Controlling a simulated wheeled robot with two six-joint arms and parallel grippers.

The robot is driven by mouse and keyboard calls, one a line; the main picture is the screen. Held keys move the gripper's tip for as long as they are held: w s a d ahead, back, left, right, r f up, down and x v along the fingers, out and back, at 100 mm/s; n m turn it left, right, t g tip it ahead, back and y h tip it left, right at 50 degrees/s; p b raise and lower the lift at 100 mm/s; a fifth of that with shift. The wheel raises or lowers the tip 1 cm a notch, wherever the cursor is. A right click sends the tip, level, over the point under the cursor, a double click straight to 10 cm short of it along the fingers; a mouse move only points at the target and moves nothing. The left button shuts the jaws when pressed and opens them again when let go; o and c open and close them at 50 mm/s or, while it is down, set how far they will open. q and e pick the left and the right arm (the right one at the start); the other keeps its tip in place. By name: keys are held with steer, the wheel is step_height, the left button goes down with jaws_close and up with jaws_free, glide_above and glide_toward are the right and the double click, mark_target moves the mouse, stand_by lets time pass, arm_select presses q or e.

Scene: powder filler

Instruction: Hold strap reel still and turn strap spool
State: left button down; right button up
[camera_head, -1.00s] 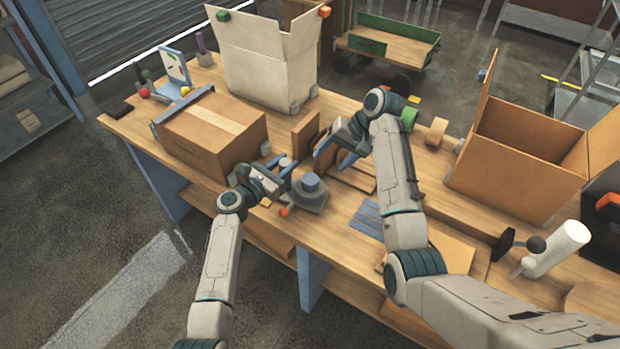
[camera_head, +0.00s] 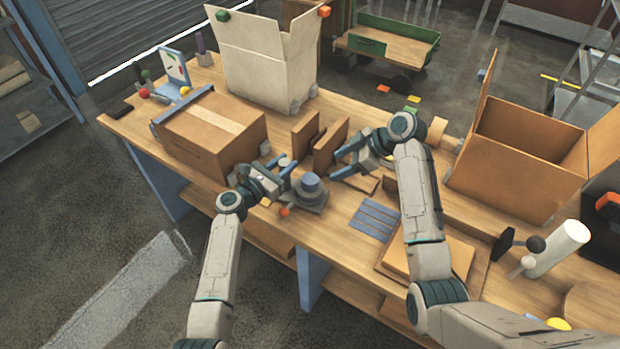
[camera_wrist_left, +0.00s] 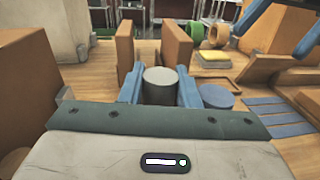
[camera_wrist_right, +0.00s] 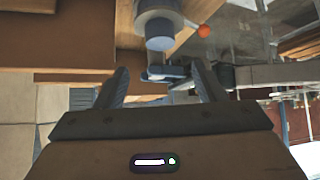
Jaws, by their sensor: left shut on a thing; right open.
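A grey stand (camera_head: 310,203) with a round blue-topped spool (camera_head: 310,183) sits mid-table; an orange knob (camera_head: 284,211) shows at its front left. The blue round top (camera_wrist_left: 216,96) also shows in the left wrist view. My left gripper (camera_head: 290,170) is beside it, shut on a grey cylinder (camera_wrist_left: 160,86) that stands upright between its fingers. I cannot tell which part is the strap reel. My right gripper (camera_head: 334,167) is open and empty, to the right of and behind the spool. The right wrist view shows the spool (camera_wrist_right: 158,24) beyond the open fingers.
Two upright brown panels (camera_head: 330,143) stand just behind the grippers. A closed carton (camera_head: 215,135) is on the left, and an open carton (camera_head: 520,150) on the right. A blue slatted mat (camera_head: 375,218) lies right of the stand. A white cylinder (camera_head: 562,245) is at the far right.

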mark_target(310, 178)
steer(key=x, duration=1.1)
steer(key=shift+a+f, duration=0.25)
steer(key=shift+a, duration=0.1)
steer(key=shift+c, duration=0.4)
steer(key=c, duration=0.9)
steer(key=m+t+h, duration=0.1)
steer(key=m+t, duration=0.1)
steer(key=m, duration=0.2)
steer(key=shift+t, duration=0.4)
steer(key=shift+m+h, duration=0.3)
steer(key=shift+m, duration=0.1)
steer(key=o, duration=1)
